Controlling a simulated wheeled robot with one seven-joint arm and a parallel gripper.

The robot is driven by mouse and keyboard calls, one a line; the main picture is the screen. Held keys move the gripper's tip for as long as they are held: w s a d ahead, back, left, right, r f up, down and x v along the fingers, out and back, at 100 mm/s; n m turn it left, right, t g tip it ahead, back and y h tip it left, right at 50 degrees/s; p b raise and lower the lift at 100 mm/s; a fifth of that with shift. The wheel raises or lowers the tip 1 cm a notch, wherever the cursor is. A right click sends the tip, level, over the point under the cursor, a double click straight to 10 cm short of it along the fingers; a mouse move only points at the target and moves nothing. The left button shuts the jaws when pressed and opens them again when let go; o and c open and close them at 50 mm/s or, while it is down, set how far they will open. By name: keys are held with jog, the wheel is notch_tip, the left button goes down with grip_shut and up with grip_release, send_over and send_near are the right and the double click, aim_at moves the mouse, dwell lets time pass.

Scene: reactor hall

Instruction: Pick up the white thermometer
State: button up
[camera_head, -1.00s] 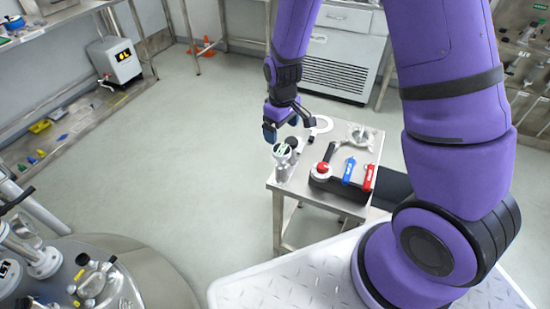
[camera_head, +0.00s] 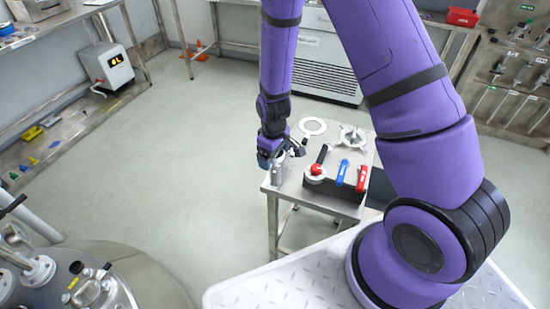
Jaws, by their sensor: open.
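My gripper (camera_head: 281,154) is open, low over the left end of the small steel table (camera_head: 285,190). Its fingers are at the upper part of a grey metal cylindrical item (camera_head: 281,170), and I cannot tell whether they touch it. The gripper hides the top of this item, where a round pale face showed earlier. I cannot tell for sure whether this is the white thermometer. No other thing on the table is clearly a thermometer.
A white ring (camera_head: 312,127) lies behind the gripper. A metal clamp-like part (camera_head: 352,137) is at the back right. A black block holds a red knob (camera_head: 315,170), a blue tool (camera_head: 342,173) and a red tool (camera_head: 361,179). The floor to the left is clear.

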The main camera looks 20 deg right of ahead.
jog(key=shift+f, duration=0.65)
jog(key=c, duration=1.1)
jog(key=shift+r, duration=0.15)
